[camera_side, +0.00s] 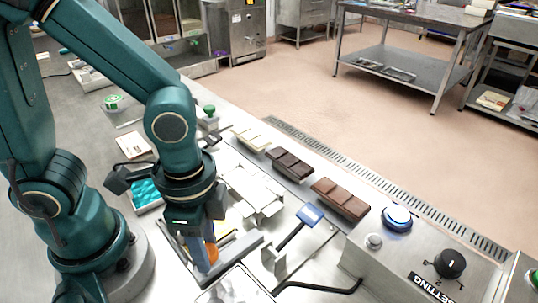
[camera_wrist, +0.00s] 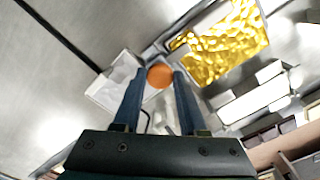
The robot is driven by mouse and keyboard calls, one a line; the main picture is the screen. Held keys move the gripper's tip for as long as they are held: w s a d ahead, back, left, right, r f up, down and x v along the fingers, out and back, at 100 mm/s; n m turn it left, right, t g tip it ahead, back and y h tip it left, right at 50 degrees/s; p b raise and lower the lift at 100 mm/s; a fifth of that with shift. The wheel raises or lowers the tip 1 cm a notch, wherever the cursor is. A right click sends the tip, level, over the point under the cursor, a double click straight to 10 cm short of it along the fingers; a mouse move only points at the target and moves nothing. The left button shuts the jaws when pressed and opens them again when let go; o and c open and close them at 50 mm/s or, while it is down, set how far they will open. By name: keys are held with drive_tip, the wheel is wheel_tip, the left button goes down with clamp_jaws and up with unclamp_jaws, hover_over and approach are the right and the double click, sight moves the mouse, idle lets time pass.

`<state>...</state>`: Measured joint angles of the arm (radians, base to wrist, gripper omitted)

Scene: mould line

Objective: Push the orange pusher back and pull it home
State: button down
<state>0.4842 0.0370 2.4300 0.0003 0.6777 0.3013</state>
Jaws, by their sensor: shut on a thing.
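The orange pusher (camera_side: 212,253) shows in the side view as a round orange knob low at the centre-left, partly hidden by my gripper. My gripper (camera_side: 207,258) points down over it, with its fingers on either side of the knob. In the wrist view the orange pusher (camera_wrist: 160,76) is a round orange top between the two blue fingertips of my gripper (camera_wrist: 159,74), which are shut on it. The base under the knob is mostly hidden.
A gold-foil tray (camera_wrist: 222,45) lies close by in the wrist view. In the side view, chocolate bars (camera_side: 340,197), a blue-headed scraper (camera_side: 310,215), a blue button (camera_side: 397,218) and a black dial (camera_side: 450,263) stand to the right. A teal tray (camera_side: 146,192) lies behind my wrist.

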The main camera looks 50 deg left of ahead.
drive_tip(key=w, duration=0.9)
drive_tip(key=shift+c, duration=2.2)
unclamp_jaws()
drive_tip(key=shift+s, duration=0.1)
drive_tip(key=shift+r, duration=0.1)
drive_tip(key=shift+r, duration=2.5)
